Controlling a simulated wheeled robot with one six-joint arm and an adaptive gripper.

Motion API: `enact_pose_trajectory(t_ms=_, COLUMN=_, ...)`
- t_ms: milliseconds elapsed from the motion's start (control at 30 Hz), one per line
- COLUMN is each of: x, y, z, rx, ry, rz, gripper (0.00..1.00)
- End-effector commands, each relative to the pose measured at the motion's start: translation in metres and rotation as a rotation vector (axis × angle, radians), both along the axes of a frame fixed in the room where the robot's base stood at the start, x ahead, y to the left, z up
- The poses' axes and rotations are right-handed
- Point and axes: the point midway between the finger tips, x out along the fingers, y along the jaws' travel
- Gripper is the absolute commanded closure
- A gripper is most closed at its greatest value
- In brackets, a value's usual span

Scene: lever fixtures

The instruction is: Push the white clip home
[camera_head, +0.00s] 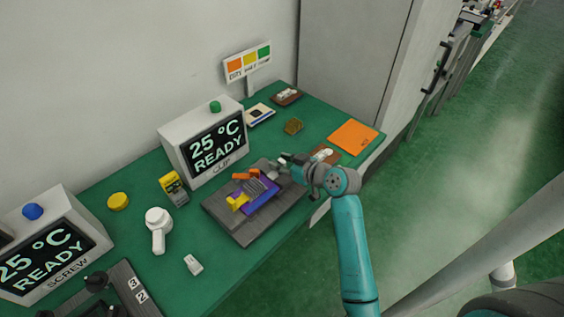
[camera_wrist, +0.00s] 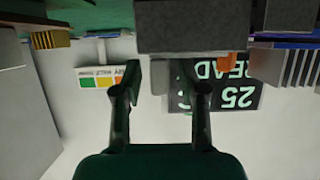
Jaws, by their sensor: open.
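The fixture is a dark grey plate (camera_head: 232,226) on the green bench, carrying a blue-purple board (camera_head: 262,199) with a yellow lever (camera_head: 238,202) and an orange lever (camera_head: 247,174). My gripper (camera_head: 279,166) is at the board's far right end. In the wrist view my gripper (camera_wrist: 160,84) is open, one finger on each side of a narrow pale piece that looks like the white clip (camera_wrist: 159,78). Contact with it cannot be told. The orange lever also shows in the wrist view (camera_wrist: 232,61). In the head view the white clip is not clearly distinguishable from my gripper.
A display box reading READY and CLIP (camera_head: 205,141) stands behind the plate. A white handled fixture (camera_head: 158,222), a yellow meter (camera_head: 173,187) and a small white block (camera_head: 193,264) lie to the left. An orange sheet (camera_head: 353,137) lies to the right, near the bench edge.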

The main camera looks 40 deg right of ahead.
Motion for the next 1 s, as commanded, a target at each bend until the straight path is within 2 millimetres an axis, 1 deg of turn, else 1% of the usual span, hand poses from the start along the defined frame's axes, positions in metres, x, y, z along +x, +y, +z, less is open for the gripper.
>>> enact_pose_trajectory(t_ms=133, x=0.000, y=0.000, z=0.000, rx=0.000, ry=0.000, rz=0.000, gripper=0.58)
enact_pose_trajectory(t_ms=300, x=0.000, y=0.000, z=0.000, rx=0.000, ry=0.000, rz=0.000, gripper=1.00)
enact_pose_trajectory(t_ms=600, x=0.000, y=0.002, z=0.000, rx=0.000, ry=0.001, rz=0.001, gripper=1.00)
enact_pose_trajectory(t_ms=667, x=0.000, y=0.007, z=0.000, rx=0.001, ry=0.001, rz=0.002, gripper=1.00)
enact_pose_trajectory(t_ms=900, x=-0.002, y=0.040, z=-0.001, rx=0.000, ry=0.002, rz=0.003, gripper=1.00)
enact_pose_trajectory(t_ms=1000, x=-0.002, y=0.043, z=0.000, rx=0.002, ry=0.001, rz=0.002, gripper=1.00)
